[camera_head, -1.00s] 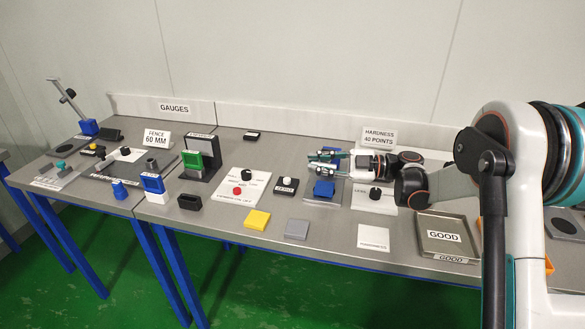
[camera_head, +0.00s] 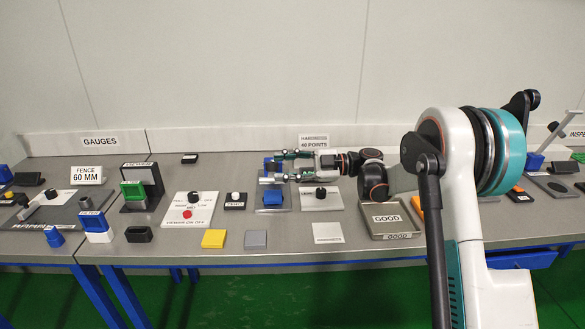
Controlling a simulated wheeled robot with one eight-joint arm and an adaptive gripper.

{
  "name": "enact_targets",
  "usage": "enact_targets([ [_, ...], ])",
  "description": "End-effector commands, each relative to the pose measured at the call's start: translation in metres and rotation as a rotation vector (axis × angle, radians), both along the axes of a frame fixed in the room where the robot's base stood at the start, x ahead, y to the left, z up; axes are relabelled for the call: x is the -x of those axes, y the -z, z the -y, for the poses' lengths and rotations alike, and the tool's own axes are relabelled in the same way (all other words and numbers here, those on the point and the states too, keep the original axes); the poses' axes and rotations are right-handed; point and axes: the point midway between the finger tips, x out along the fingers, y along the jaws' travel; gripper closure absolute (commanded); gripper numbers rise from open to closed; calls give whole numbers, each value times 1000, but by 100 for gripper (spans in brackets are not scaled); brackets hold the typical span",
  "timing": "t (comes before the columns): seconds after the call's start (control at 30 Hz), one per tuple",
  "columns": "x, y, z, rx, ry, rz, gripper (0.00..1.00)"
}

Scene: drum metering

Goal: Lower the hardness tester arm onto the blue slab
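A grey plate (camera_head: 288,206) with a blue block (camera_head: 277,198) on it stands mid-bench, in front of the sign reading HARDNESS 40 POINTS (camera_head: 314,141). I take it for the hardness tester, but its arm is not clear. My gripper (camera_head: 272,168) reaches in from the right, just above and behind the block. Its two fingers are apart and point left. I cannot tell which blue piece is the slab.
A white panel with a black knob (camera_head: 321,192) stands right of the tester, and a GOOD tray (camera_head: 388,235) further right. Yellow (camera_head: 214,238) and grey (camera_head: 256,239) slabs lie in front. A panel with black and red knobs (camera_head: 189,210) stands left.

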Motion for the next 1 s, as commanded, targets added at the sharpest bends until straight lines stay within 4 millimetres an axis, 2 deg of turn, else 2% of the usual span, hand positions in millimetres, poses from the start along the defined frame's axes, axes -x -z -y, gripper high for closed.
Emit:
enact_targets([
  [0.03,-6,2,12,4,23,2,66],
  [1.0,-3,1,72,4,20,3,66],
])
